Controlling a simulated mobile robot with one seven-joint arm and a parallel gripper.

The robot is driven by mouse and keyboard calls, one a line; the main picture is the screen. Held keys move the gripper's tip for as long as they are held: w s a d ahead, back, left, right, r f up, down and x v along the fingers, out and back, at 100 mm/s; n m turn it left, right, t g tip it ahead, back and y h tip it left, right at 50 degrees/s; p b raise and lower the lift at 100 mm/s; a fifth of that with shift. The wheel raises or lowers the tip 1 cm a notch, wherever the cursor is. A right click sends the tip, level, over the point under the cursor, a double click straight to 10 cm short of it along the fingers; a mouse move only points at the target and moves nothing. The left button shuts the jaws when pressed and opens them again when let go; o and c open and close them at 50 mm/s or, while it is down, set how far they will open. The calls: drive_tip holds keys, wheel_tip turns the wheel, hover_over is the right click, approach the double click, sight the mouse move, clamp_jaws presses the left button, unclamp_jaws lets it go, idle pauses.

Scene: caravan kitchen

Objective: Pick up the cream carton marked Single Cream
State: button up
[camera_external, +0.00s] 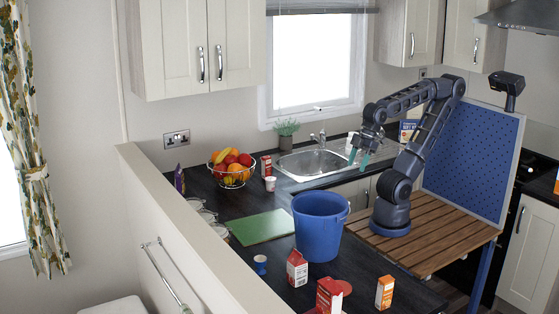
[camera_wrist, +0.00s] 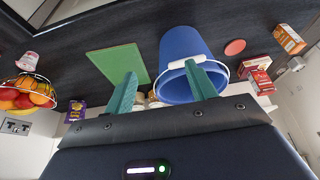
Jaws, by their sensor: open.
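Several small cartons stand on the dark worktop, and their print is too small for me to tell which one reads Single Cream. A red and white carton (camera_external: 297,268) stands in front of the blue bucket. A red carton (camera_external: 329,296) is at the bottom edge, with an orange and white carton (camera_external: 384,292) to its right. In the wrist view, an orange carton (camera_wrist: 289,39) and red cartons (camera_wrist: 254,66) show at the right. Another red carton (camera_external: 266,166) stands by the fruit basket. My gripper (camera_external: 360,156) is open and empty, raised near the sink, apart from all cartons.
A blue bucket (camera_external: 320,232) stands mid-worktop beside a green board (camera_external: 262,227). A fruit basket (camera_external: 232,180), small tub (camera_external: 272,184), blue cup (camera_external: 260,265) and reddish disc (camera_external: 344,287) are around it. Glass jars line the low wall (camera_external: 180,235). A blue panel (camera_external: 470,165) stands behind my arm.

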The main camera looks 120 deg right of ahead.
drive_tip(key=o, duration=0.5)
drive_tip(key=shift+c, duration=0.2)
